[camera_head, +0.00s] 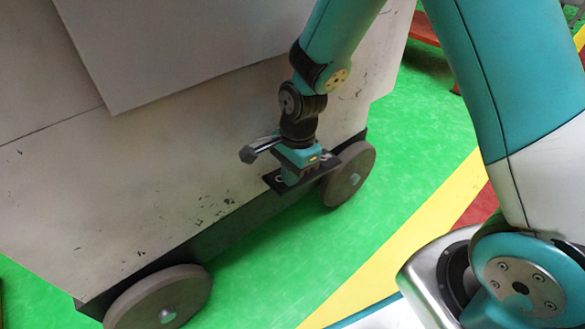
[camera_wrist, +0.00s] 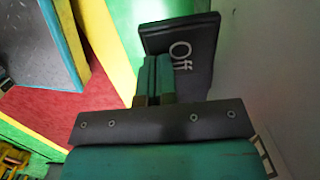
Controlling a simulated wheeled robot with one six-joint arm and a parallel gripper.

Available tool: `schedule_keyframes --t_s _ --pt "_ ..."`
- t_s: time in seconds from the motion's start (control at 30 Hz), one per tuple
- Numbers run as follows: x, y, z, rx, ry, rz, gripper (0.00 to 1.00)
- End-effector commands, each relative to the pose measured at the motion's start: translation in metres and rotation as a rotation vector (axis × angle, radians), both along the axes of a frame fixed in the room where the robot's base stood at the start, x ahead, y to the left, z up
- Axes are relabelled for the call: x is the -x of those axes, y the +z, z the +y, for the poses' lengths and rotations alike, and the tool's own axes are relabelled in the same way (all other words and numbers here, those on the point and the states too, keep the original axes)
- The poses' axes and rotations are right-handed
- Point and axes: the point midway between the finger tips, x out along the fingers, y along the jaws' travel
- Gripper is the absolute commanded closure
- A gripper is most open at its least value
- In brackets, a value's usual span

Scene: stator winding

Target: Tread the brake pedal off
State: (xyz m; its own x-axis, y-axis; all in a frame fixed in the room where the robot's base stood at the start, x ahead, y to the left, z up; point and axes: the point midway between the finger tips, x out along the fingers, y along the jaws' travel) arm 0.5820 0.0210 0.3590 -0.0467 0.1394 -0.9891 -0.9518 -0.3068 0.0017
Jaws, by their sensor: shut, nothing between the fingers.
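The brake pedal (camera_wrist: 190,50) is a black plate marked "Off" in white, in the upper middle of the wrist view. My gripper (camera_wrist: 158,62) is shut and empty. Its teal fingers lie together and overlap the left and lower part of the pedal, hiding some of it. I cannot tell whether the fingertips touch the pedal. In the head view my gripper (camera_head: 291,180) points down beside the low edge of the pale cart (camera_head: 150,160), between its two wheels.
The cart's grey wheels stand at the front left (camera_head: 160,298) and farther right (camera_head: 348,175). The cart's pale wall (camera_wrist: 255,60) rises close on the right in the wrist view. Open green floor (camera_head: 415,155) with a yellow stripe (camera_head: 400,245) lies right of the cart.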

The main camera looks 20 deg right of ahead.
Motion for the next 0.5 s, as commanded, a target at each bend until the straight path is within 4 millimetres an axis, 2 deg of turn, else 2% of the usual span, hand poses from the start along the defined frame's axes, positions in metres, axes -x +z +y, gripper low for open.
schedule_keyframes --t_s 0.07,0.3,0.5 --pt "0.004 0.003 0.006 0.072 0.012 -0.018 1.00" --pt "0.005 -0.017 0.013 0.307 0.011 -0.096 1.00" --pt "0.004 -0.025 0.013 0.386 0.004 -0.128 1.00"
